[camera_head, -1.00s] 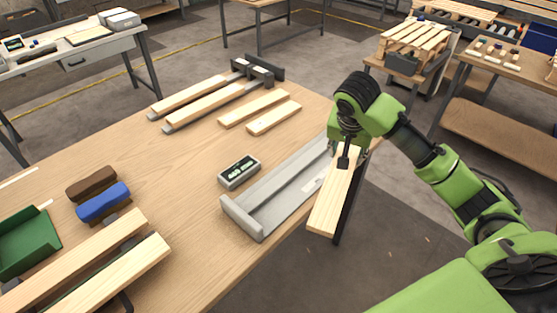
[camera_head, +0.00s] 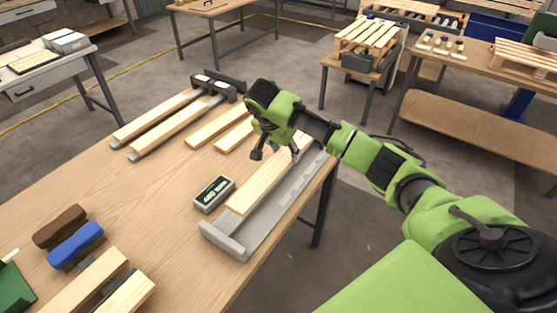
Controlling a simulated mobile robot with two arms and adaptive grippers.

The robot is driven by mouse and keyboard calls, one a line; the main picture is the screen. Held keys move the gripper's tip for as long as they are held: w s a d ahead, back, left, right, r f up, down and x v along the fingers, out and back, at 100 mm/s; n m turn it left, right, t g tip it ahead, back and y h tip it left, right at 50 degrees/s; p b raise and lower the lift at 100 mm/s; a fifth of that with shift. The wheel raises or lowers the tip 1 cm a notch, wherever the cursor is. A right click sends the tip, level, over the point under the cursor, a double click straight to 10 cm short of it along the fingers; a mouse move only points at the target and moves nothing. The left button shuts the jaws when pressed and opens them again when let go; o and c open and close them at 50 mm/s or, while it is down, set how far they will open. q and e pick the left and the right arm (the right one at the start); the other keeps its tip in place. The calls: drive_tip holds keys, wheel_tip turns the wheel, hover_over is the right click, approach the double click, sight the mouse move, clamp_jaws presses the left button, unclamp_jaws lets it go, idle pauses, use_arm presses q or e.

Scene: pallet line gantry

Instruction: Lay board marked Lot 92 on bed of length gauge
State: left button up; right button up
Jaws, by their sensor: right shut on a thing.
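The length gauge is a long grey metal channel (camera_head: 226,240) with an end stop at its near end, lying along the table's right edge. A pale wooden board (camera_head: 258,186) lies lengthwise over the far-left side of its bed. I cannot tell whether the board touches the bed, and no Lot 92 mark is readable on it. My right gripper (camera_head: 276,153) is shut on the board near its far end; the arm partly hides that end. The gauge's grey readout box (camera_head: 214,194) appears to show 480 mm. My left gripper is out of view.
Loose boards (camera_head: 215,126) lie behind the readout, beside a rack of boards (camera_head: 165,122) with dark stops. A blue block (camera_head: 76,245) and a brown block (camera_head: 60,227) sit at left, above more boards (camera_head: 85,285). The table's middle (camera_head: 140,190) is clear.

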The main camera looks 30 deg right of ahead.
sight(279, 163)
drive_tip(key=shift+w+a+f, duration=0.35)
drive_tip(key=shift+f, duration=0.25)
drive_tip(key=f, duration=0.1)
drive_tip(key=f+p, duration=0.1)
drive_tip(key=f, duration=0.1)
drive_tip(key=shift+w+a+f+p, duration=0.2)
drive_tip(key=shift+a+f+p, duration=0.15)
drive_tip(key=shift+f, duration=0.15)
drive_tip(key=shift+f, duration=0.1)
drive_tip(key=o, duration=1.3)
